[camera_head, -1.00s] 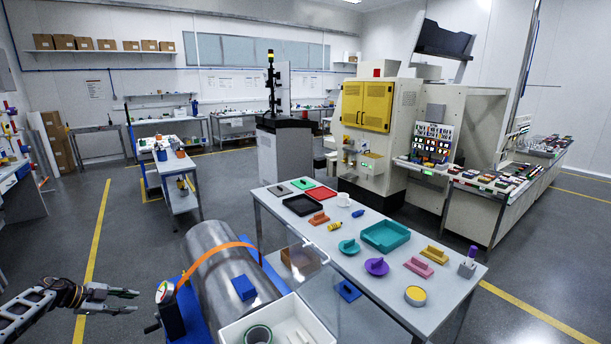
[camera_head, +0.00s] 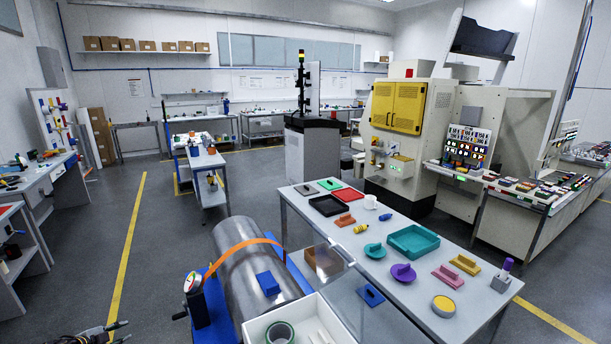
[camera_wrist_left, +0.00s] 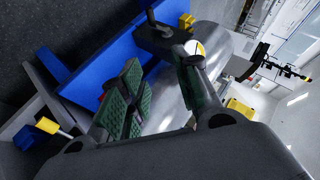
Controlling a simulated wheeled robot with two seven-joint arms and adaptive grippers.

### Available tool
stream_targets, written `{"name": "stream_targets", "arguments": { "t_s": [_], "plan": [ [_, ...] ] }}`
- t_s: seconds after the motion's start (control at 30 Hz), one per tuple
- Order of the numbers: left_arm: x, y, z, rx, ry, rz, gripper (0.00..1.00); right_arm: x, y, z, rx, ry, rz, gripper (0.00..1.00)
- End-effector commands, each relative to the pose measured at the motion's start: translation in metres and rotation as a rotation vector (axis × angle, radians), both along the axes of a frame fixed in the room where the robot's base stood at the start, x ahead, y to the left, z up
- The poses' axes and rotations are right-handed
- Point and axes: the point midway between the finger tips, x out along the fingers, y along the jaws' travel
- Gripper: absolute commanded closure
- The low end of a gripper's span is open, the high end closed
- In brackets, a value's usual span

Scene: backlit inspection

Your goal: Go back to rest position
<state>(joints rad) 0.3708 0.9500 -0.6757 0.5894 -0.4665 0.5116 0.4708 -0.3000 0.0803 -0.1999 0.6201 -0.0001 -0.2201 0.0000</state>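My left gripper (camera_head: 118,331) is at the bottom left edge of the head view, low over the grey floor, with its two fingertips apart. In the left wrist view my left gripper (camera_wrist_left: 163,85) has its green-padded fingers spread, with nothing held between them. The metal cylinder (camera_head: 239,262) with an orange strap, on its blue stand, is to the right of the gripper in the head view. The gripper is apart from it. My right gripper is not in view.
The grey table (camera_head: 432,291) to the right holds coloured parts and trays. A workbench (camera_head: 45,181) is at the left. The floor around the yellow line (camera_head: 126,262) is clear.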

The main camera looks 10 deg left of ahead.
Motion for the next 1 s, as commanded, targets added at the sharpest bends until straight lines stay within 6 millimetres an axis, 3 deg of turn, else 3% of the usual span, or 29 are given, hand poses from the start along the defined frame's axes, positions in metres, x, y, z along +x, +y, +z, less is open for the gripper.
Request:
{"name": "stream_targets", "arguments": {
  "t_s": [0.47, 1.0],
  "plan": [
    [-0.120, 0.090, -0.057, 0.161, 0.095, 0.301, 0.68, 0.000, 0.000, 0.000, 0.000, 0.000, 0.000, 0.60],
    [-0.300, 0.178, -0.087, 0.356, 0.316, 0.617, 0.68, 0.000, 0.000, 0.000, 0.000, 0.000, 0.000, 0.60]
  ]
}}
